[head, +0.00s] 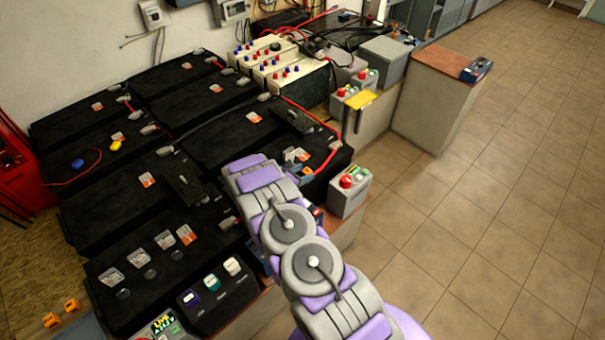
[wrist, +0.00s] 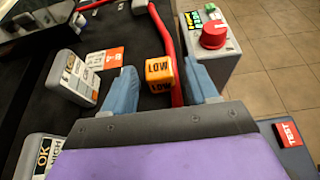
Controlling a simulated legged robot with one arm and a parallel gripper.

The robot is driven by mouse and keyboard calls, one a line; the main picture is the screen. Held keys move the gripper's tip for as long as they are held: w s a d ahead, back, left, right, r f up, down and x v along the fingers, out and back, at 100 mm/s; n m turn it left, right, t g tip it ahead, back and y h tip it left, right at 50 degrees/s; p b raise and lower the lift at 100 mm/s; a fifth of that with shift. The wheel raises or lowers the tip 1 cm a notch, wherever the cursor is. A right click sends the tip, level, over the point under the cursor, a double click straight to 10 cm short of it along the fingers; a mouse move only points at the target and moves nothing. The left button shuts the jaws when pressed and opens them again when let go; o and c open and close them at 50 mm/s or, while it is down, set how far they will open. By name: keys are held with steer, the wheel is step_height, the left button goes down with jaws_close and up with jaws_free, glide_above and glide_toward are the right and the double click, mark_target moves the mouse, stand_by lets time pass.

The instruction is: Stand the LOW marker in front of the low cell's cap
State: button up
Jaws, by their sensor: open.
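The LOW marker (wrist: 158,72) is an orange block with black LOW lettering on two faces. In the wrist view it stands on the black battery top. My gripper (wrist: 161,84) is open, with one blue finger on each side of the marker and a gap visible on both sides. A grey block with a white label (wrist: 76,82) stands left of the gripper. I cannot tell which cap belongs to the low cell.
A grey box with a red knob (wrist: 213,36) stands right of the marker and also shows in the head view (head: 349,191). Black batteries (head: 205,105) fill the left. Tiled floor (head: 460,200) is clear on the right.

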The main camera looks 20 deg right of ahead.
steer(key=p+v, duration=0.2)
steer(key=v, duration=0.9)
steer(key=shift+a, duration=0.25)
steer(key=shift+s+a+r, duration=0.1)
steer(key=shift+r, duration=0.15)
steer(key=s+d+r+m+g+y, duration=0.25)
steer(key=s+r+m, duration=0.35)
steer(key=s+r, duration=0.45)
steer(key=s+d+r+m+g+y, duration=0.1)
steer(key=s+d+r+m+g, duration=0.45)
steer(key=r, duration=0.85)
steer(key=s+a+r+m+y, duration=0.3)
steer(key=s+a, duration=0.1)
steer(key=s, duration=0.6)
steer(key=s+a+r+m+t+y, duration=0.1)
steer(key=s+a+r+m+y, duration=0.2)
steer(key=s, duration=0.7)
steer(key=s+a+r+m+y, duration=0.3)
steer(key=s+a, duration=0.4)
steer(key=s, duration=0.3)
steer(key=shift+r+m+t, duration=0.15)
steer(key=shift+m+t, duration=0.15)
steer(key=shift+m, duration=0.45)
